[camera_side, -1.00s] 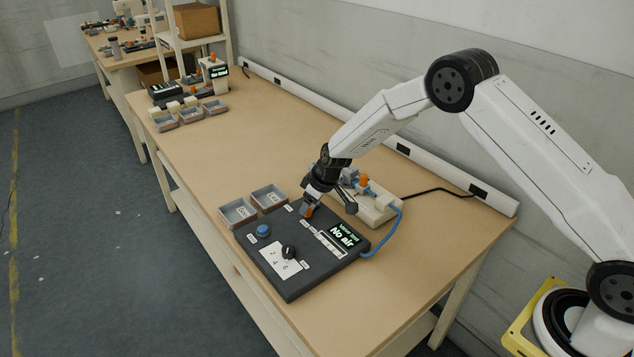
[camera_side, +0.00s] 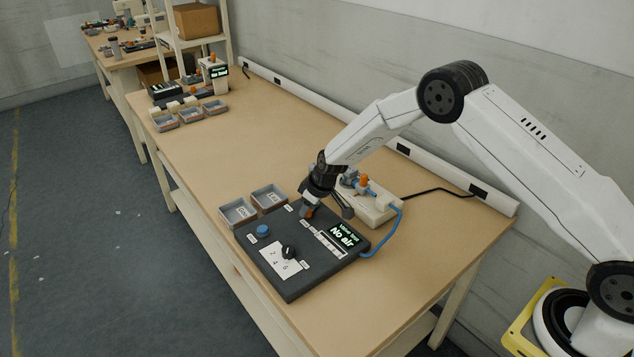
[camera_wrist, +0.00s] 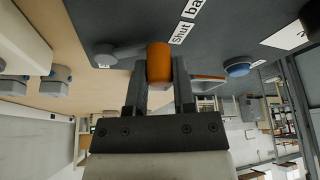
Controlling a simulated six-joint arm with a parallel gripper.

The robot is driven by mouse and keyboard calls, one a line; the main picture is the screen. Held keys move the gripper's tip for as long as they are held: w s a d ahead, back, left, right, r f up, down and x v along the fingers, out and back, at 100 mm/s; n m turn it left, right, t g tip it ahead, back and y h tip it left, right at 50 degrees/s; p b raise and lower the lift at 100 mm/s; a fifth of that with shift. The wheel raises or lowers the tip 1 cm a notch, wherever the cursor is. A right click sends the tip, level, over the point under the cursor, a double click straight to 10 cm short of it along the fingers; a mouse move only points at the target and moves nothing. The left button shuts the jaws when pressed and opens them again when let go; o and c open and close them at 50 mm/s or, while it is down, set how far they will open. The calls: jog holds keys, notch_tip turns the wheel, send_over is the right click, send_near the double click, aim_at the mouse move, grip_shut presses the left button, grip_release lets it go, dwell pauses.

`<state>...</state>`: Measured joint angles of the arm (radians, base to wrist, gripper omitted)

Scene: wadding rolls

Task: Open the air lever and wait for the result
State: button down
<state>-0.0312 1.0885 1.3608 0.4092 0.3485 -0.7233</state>
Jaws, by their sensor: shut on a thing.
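The air lever has an orange handle (camera_wrist: 159,62) on a grey arm that runs to a round grey pivot (camera_wrist: 105,54) in the wrist view. My gripper (camera_wrist: 158,88) is shut on the orange handle, with one finger on each side. In the side view my gripper (camera_side: 306,208) reaches down to the back part of the dark control panel (camera_side: 288,278). A label reading "shut" (camera_wrist: 181,32) lies just beyond the handle. The panel's display (camera_side: 345,236) reads "No air". My gripper partly hides the lever in the side view.
A blue button (camera_side: 263,230) and a black knob (camera_side: 289,251) are on the panel. Two grey trays (camera_side: 238,212) stand behind it at the left. A cream valve block (camera_side: 377,208) with a blue hose (camera_side: 390,240) stands close to my gripper's right.

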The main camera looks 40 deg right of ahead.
jog(key=shift+w+a+m, duration=0.15)
jog(key=shift+w+m, duration=0.05)
jog(key=shift+m, duration=0.2)
jog(key=shift+w+a+m+h, duration=0.1)
jog(key=shift+w+m+h, duration=0.2)
jog(key=shift+m, duration=0.25)
jog(key=shift+w+a+m+h, duration=0.15)
jog(key=shift+m+h, duration=0.15)
jog(key=shift+m, duration=0.25)
jog(key=shift+w+m+h, duration=0.3)
jog(key=shift+w+m, duration=0.1)
jog(key=shift+m, duration=0.35)
jog(key=shift+w+m+h, duration=0.3)
jog(key=shift+w+m, duration=0.05)
jog(key=shift+m, duration=0.4)
jog(key=shift+w+d+m+h, duration=0.1)
jog(key=shift+w+m+h, duration=0.3)
jog(key=shift+m, duration=0.4)
jog(key=shift+w+d+m+h, duration=0.1)
jog(key=shift+w+m+h, duration=0.25)
jog(key=shift+m, duration=0.45)
jog(key=shift+w+d+m+g+h, duration=0.1)
jog(key=shift+w+m+g+h, duration=0.15)
jog(key=shift+m, duration=0.45)
jog(key=shift+w+d+m+g+h, duration=0.15)
jog(key=shift+w+m, duration=0.15)
jog(key=shift+m, duration=0.4)
jog(key=shift+c, duration=2.2)
grip_release()
jog(key=shift+r, duration=0.1)
